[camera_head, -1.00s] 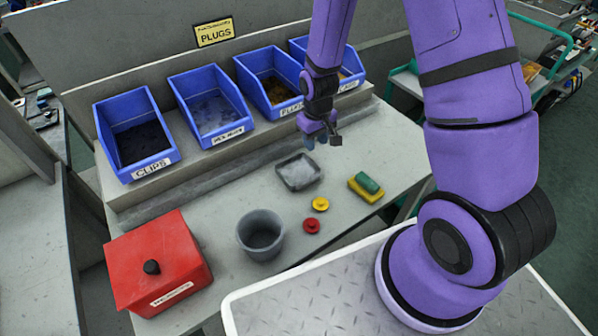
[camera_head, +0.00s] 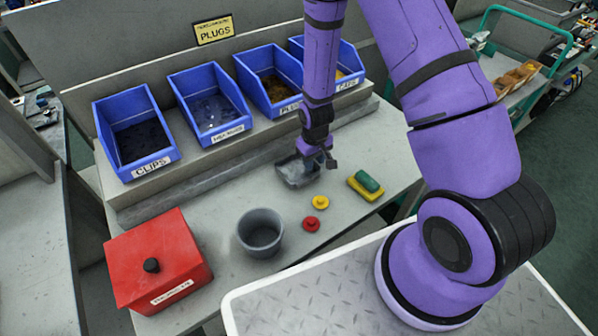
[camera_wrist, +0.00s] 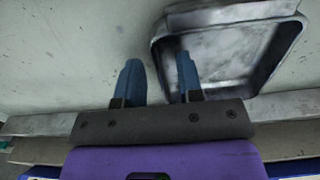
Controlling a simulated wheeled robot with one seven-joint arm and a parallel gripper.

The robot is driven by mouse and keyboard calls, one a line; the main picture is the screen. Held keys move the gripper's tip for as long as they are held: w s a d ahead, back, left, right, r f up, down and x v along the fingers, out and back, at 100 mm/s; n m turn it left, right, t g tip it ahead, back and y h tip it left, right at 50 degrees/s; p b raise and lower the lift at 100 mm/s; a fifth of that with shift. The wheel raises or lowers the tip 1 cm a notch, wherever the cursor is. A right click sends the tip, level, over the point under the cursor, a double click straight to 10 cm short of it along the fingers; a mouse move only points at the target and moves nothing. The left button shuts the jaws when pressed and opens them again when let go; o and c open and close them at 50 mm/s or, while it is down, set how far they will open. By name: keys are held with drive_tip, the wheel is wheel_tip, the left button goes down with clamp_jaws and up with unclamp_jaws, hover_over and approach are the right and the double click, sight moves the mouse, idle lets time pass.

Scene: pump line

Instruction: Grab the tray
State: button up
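The small grey metal tray (camera_head: 292,175) lies flat on the bench, between the row of blue bins and the yellow and red discs. In the wrist view the tray (camera_wrist: 235,52) fills the upper right. My gripper (camera_head: 314,163) is down at the tray's far right side and hides part of its rim. In the wrist view my gripper (camera_wrist: 159,72) has its two blue fingers apart. One finger overlaps the tray's inside and the other is outside, with the side wall between them. I cannot tell whether a finger touches the wall.
A yellow disc (camera_head: 320,202), a red disc (camera_head: 310,224), a grey cup (camera_head: 260,232) and a green-and-yellow sponge (camera_head: 367,186) stand near the tray. A red box (camera_head: 158,262) is at front left. Blue bins (camera_head: 211,104) line the shelf behind.

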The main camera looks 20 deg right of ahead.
drive_tip(key=shift+f, duration=0.25)
drive_tip(key=shift+c, duration=0.2)
clamp_jaws()
drive_tip(key=shift+r, duration=0.15)
